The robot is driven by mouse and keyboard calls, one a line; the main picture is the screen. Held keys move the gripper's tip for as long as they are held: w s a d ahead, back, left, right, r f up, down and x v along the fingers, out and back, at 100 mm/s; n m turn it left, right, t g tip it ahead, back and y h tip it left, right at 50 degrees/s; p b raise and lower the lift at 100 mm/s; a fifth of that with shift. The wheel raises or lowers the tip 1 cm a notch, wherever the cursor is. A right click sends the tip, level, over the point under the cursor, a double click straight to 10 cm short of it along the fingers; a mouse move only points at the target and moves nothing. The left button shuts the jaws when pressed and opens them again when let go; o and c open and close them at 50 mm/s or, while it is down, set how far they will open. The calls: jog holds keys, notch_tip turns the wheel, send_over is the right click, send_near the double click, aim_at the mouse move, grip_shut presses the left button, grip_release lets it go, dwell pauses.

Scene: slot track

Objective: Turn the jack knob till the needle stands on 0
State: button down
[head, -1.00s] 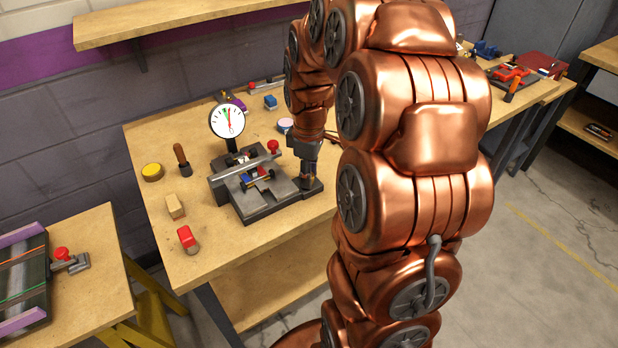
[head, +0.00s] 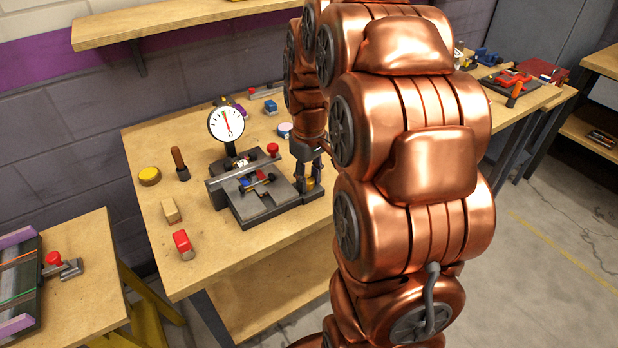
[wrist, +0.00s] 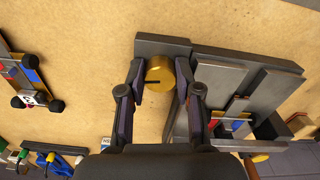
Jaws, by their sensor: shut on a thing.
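The dial gauge (head: 226,123) has a white round face on a dark post at the back of the grey fixture (head: 262,207). Its red needle points nearly straight up, leaning a little left; the marks are too small to read surely. The brass jack knob (wrist: 160,73) has a dark line across its top. It sits at the fixture's right end and shows small in the head view (head: 311,183). My gripper (wrist: 160,70) is shut on the knob, one finger on each side. In the head view my gripper (head: 309,180) points down, with my arm beside it.
Bare bench lies at the front.

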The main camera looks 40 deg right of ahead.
aim_at(309, 179)
dwell(0.3)
jog(key=c, duration=0.8)
grip_release()
jog(key=shift+r, duration=0.15)
jog(key=shift+r, duration=3.85)
jog(key=shift+m+g, duration=0.5)
jog(key=shift+g, duration=0.4)
jog(key=s+a+r+p, duration=0.1)
jog(key=s+a+p, duration=0.2)
jog(key=s+a, duration=0.3)
jog(key=s+a+r+p, duration=0.1)
jog(key=s+a+p, duration=0.3)
jog(key=s, duration=0.5)
jog(key=s+a+r+p, duration=0.2)
jog(key=s+a+p, duration=0.1)
jog(key=s+a, duration=0.4)
jog(key=shift+s+a, duration=0.4)
